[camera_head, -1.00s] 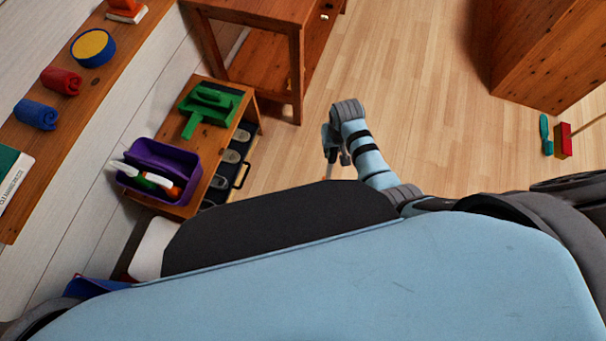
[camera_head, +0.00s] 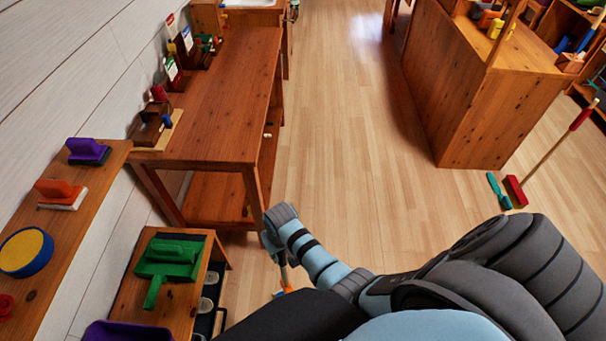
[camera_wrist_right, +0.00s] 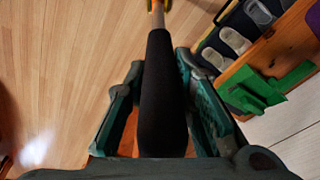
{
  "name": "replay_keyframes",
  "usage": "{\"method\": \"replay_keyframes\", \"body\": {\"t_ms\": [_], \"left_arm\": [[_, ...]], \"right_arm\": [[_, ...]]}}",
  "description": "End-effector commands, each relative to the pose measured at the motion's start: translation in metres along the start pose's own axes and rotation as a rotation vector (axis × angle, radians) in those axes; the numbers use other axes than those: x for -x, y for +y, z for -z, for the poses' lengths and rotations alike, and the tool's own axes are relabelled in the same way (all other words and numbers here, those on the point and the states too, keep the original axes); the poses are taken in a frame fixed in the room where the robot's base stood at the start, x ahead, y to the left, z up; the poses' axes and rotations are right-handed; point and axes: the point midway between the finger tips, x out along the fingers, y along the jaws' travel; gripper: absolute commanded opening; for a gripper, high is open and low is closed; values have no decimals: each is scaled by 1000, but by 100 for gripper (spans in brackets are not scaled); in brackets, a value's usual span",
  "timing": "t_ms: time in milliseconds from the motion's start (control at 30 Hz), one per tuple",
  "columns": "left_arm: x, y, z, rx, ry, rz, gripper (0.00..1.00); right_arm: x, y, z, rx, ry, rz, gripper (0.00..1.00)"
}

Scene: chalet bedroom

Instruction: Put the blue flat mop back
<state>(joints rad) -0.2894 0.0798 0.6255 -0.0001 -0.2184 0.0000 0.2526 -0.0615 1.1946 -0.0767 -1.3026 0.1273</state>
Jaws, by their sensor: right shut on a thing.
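My right gripper (camera_head: 270,245) is shut on a long-handled tool, held over the floor beside the wooden table. In the right wrist view, the black grip (camera_wrist_right: 163,100) of the handle passes between the fingers of the right gripper (camera_wrist_right: 160,75), with a light wooden pole (camera_wrist_right: 157,18) beyond it. In the head view, a small orange and blue part (camera_head: 284,291) shows low on the tool. Most of its head is hidden behind my body, so I cannot tell its full shape. My left gripper is out of view.
A low wooden shelf (camera_head: 133,292) holds a green dustpan-like item (camera_head: 168,262), with shoes beside it. A long wooden table (camera_head: 225,110) lines the left wall. A wooden counter (camera_head: 455,90) stands right. A red broom (camera_head: 516,191) is on the floor. The middle floor is clear.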

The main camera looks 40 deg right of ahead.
Motion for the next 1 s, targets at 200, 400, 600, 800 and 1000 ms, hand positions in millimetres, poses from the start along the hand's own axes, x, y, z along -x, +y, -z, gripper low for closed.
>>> {"method": "replay_keyframes", "body": {"t_ms": [200,400,600,800,1000], "left_arm": [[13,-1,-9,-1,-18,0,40],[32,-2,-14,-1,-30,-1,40],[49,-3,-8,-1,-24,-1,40],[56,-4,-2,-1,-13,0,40],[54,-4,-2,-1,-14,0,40]], "right_arm": [[30,20,7,-100,2,-13,0],[86,50,12,-275,6,-30,0],[148,77,10,-446,10,-48,0],[180,88,4,-530,11,-60,0],[158,89,-3,-547,4,-63,0]]}}
